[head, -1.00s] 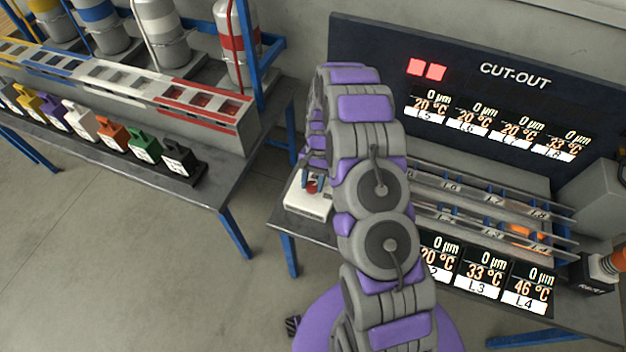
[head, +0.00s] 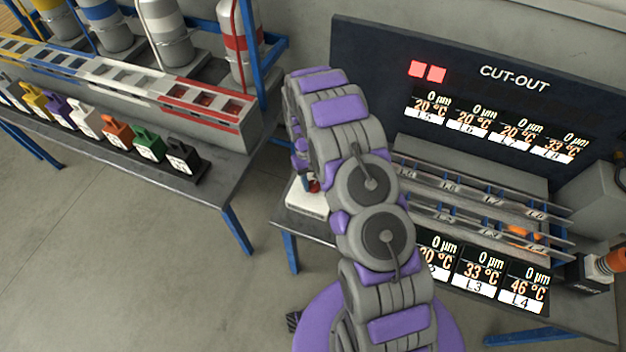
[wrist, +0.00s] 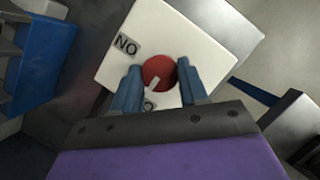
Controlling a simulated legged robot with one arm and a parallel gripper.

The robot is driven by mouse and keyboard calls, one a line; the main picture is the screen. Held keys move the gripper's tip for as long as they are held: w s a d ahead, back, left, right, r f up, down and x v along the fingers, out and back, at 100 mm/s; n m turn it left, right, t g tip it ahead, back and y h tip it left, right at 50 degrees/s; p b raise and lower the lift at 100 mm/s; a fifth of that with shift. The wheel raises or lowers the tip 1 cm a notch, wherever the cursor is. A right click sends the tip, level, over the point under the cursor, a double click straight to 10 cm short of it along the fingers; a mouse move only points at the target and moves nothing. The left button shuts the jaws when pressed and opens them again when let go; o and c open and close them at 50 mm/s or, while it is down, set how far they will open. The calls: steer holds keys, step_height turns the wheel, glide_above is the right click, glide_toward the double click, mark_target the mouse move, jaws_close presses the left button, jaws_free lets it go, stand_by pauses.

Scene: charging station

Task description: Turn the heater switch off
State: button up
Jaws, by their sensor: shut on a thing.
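The heater switch is a red round knob (wrist: 160,72) with a pale pointer line, on a white box (wrist: 187,30). In the wrist view the pointer slants toward the lower left, and a label reading "NO" appears upside down or turned on the box. A second label below is partly hidden. My gripper (wrist: 160,82) has its two blue fingers on either side of the knob, shut on it. In the head view the white box (head: 300,197) stands on the table's left end, and the knob (head: 314,186) shows partly behind my arm.
A dark panel (head: 455,55) marked CUT-OUT, with two red lights, stands behind the table. Rails (head: 480,195) and temperature displays (head: 485,275) lie right of my arm. Another table (head: 215,180) with coloured blocks and cylinders is at left. Open floor lies between.

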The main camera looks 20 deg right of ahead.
steer(key=shift+w, duration=0.15)
stand_by(0.3)
steer(key=o, duration=1.1)
steer(key=shift+c, duration=0.2)
steer(key=p+v, duration=0.1)
steer(key=v, duration=1.6)
steer(key=shift+a+r, duration=0.2)
steer(key=shift+a, duration=0.05)
